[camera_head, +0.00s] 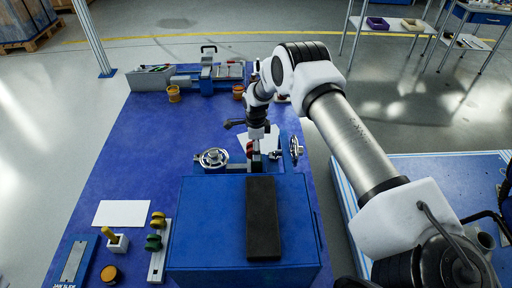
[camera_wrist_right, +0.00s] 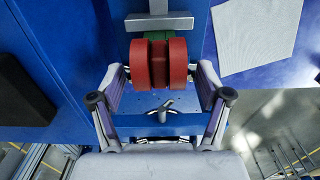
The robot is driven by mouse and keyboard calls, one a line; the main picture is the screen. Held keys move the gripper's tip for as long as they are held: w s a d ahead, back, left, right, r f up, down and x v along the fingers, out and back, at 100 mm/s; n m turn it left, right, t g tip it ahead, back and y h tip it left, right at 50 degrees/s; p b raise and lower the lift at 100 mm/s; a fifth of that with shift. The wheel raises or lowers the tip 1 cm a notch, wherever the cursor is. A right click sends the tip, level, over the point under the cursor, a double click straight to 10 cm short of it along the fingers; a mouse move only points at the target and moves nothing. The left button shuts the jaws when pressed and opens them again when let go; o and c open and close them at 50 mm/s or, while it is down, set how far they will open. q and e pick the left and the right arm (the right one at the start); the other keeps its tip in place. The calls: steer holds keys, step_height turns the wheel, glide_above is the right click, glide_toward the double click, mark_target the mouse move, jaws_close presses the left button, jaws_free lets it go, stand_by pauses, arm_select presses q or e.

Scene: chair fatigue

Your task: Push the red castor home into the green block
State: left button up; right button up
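The red castor (camera_wrist_right: 159,64), a pair of red wheels, sits in the middle of the right wrist view; it also shows small in the head view (camera_head: 250,146). The green block (camera_wrist_right: 158,36) shows only as a strip behind and above the castor, so the depth of the castor in it cannot be told. My left gripper is not in view.
A grey T-shaped bar (camera_wrist_right: 158,21) stands beyond the castor. Handwheels (camera_head: 213,158) flank the fixture. A blue box (camera_head: 205,225) with a black pad (camera_head: 262,218) is in front. The mat's left middle is clear.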

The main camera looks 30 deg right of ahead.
step_height(320, 180, up, 12)
stand_by(0.6)
stand_by(0.4)
